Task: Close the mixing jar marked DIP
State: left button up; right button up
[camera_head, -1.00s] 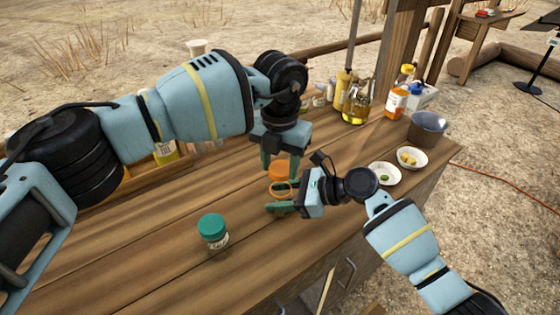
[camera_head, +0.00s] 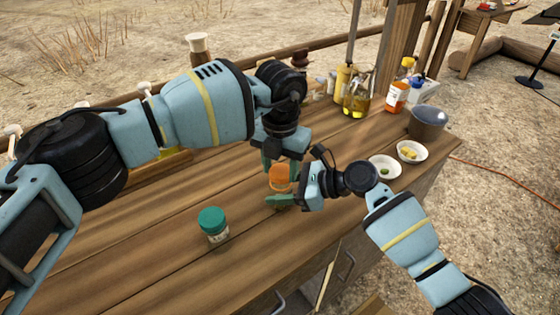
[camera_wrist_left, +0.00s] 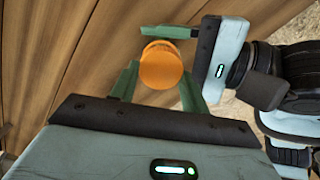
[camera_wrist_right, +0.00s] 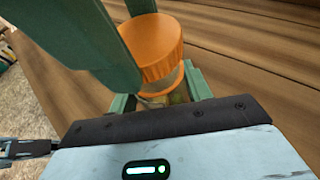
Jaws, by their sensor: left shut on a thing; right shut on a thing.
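An orange lid (camera_head: 280,176) sits on or right at the mouth of a small jar near the middle of the counter. My left gripper (camera_head: 279,164) reaches down from above, shut on the lid, with a finger on either side in the left wrist view (camera_wrist_left: 158,85). My right gripper (camera_head: 284,199) comes from the right, low, shut on the jar body (camera_wrist_right: 178,92), which shows under the lid (camera_wrist_right: 150,45) in the right wrist view. The jar looks upright; its label is hidden. I cannot tell whether the lid is seated.
A jar with a green lid (camera_head: 212,223) stands left of the held jar. Two small white bowls (camera_head: 411,152) and (camera_head: 384,167), a dark pot (camera_head: 427,123), an oil jug (camera_head: 356,99) and an orange bottle (camera_head: 397,96) stand to the right and back. The front left counter is clear.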

pick_arm(q)
jog(key=shift+f, duration=0.65)
dwell(0.6)
jog(key=m, duration=0.7)
jog(key=shift+w+a, duration=0.1)
jog(key=m, duration=0.6)
jog(key=shift+w, duration=0.1)
jog(key=m, duration=0.6)
jog(key=shift+w, duration=0.1)
jog(key=m, duration=0.7)
jog(key=shift+w, duration=0.1)
jog(key=o, duration=0.9)
